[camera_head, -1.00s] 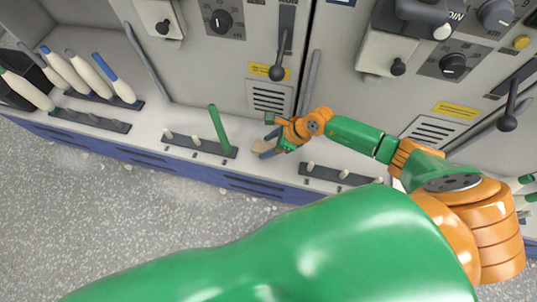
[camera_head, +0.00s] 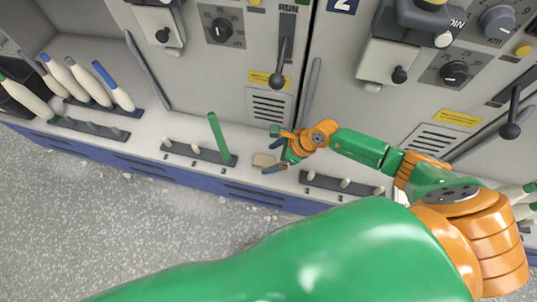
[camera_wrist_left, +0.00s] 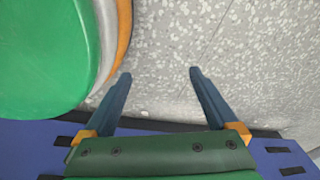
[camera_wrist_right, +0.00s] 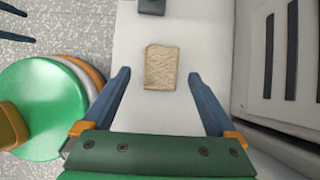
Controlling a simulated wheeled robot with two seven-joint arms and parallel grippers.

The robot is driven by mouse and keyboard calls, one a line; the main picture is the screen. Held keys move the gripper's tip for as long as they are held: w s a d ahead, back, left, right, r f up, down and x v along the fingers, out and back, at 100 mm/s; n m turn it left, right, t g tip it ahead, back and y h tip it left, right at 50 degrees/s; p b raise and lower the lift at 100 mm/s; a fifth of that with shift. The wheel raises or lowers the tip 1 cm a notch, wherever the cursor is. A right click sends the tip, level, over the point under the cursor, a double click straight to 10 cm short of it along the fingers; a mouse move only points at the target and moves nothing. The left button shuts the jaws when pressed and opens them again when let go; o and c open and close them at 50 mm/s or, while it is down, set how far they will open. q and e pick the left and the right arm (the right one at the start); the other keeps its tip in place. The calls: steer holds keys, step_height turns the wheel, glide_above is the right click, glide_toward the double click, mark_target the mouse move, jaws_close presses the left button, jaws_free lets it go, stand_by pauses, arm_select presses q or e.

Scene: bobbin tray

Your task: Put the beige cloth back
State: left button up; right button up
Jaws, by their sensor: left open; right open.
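The beige cloth (camera_head: 263,160) lies flat on the pale ledge, between two dark peg strips. In the right wrist view the cloth (camera_wrist_right: 161,67) is a small textured rectangle, seen between the fingertips. My right gripper (camera_head: 273,154) is open and empty at the right side of the cloth; its fingers do not pinch it. The right wrist view shows the same open gripper (camera_wrist_right: 160,74). My left gripper (camera_wrist_left: 160,73) is open and empty, with speckled floor beyond its fingers in the left wrist view. I cannot make it out in the head view.
A peg strip (camera_head: 190,150) with a green bobbin (camera_head: 219,137) standing in it is left of the cloth. Another peg strip (camera_head: 343,184) is to the right. White and blue bobbins (camera_head: 92,85) stand at far left. The grey machine front (camera_head: 220,75) rises behind the ledge.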

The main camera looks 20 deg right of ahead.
arm_select(q)
steer(key=s+d+r+g+p, duration=0.1)
steer(key=s+d+r+p, duration=0.2)
steer(key=r+p, duration=0.3)
steer(key=shift+s+d+r+h, duration=0.25)
steer(key=shift+s+r, duration=0.2)
steer(key=shift+r, duration=0.55)
arm_select(e)
steer(key=v, duration=1)
steer(key=shift+r, duration=0.1)
